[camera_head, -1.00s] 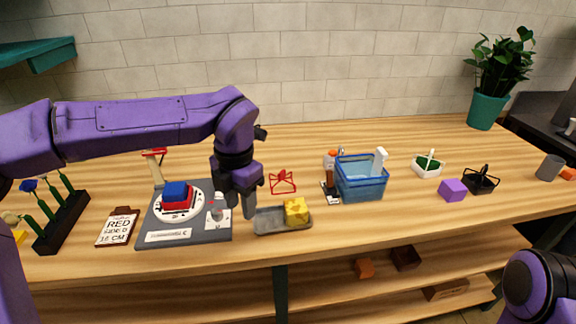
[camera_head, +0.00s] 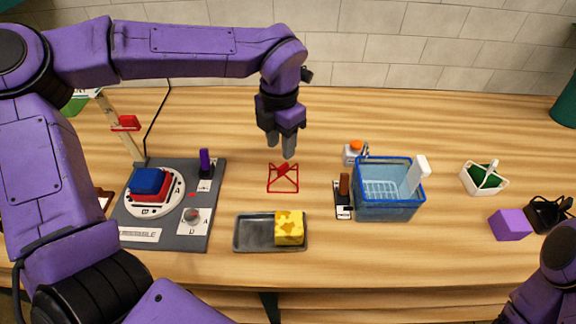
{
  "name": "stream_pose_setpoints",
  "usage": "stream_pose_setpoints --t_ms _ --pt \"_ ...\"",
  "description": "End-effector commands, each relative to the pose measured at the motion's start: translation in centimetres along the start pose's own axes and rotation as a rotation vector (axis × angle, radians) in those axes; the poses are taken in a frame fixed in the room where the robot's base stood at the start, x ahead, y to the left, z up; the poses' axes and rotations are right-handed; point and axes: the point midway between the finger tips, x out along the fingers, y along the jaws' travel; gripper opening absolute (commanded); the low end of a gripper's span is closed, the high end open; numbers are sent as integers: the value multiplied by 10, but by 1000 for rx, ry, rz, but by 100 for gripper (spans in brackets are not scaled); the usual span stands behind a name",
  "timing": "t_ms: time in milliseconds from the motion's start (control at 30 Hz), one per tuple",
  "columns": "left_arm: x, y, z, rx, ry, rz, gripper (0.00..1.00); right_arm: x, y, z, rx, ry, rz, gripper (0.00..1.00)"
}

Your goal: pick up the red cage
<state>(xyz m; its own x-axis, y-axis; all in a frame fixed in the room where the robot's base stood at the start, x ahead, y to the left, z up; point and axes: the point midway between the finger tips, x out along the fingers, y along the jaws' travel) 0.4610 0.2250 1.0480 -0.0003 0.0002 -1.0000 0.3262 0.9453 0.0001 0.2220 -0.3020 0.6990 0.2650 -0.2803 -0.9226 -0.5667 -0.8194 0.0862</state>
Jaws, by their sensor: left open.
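The red cage (camera_head: 283,179) is a small open frame of thin red bars standing on the wooden table, near the middle of the head view. My left gripper (camera_head: 281,148) hangs from above, fingers pointing down, just behind and above the cage in the picture. It is open and empty, and its fingers look close together from this angle. I cannot tell the exact height of the fingertips above the cage. My right arm (camera_head: 557,262) shows only in part at the lower right, and its gripper is out of the frame.
A grey tray (camera_head: 262,246) with a yellow patterned block (camera_head: 289,228) lies in front of the cage. A blue basket (camera_head: 386,212) and a brown-handled item (camera_head: 343,187) stand to the right. A grey board (camera_head: 217,173) with a dial is left. The table behind the cage is clear.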

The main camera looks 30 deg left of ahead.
Motion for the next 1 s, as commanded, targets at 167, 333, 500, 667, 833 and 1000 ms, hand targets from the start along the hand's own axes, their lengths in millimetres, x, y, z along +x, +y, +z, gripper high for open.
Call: stream_pose_setpoints --t_ms 167,333,500,667,833,1000 --pt "22 2 7 1 7 -2 40 -6 1 -2 0 -1 1 43" --pt "54 4 13 3 11 -3 40 -16 2 -7 0 0 0 43" --pt "70 4 13 3 6 -3 40 -17 2 -7 0 0 0 43" --pt "70 4 14 3 5 -2 40 -16 2 -6 0 -1 0 43" --pt "70 4 14 4 5 -2 0 -16 2 -6 0 0 0 43" --pt "70 4 13 3 6 -2 0 -16 2 -7 0 0 0 43"
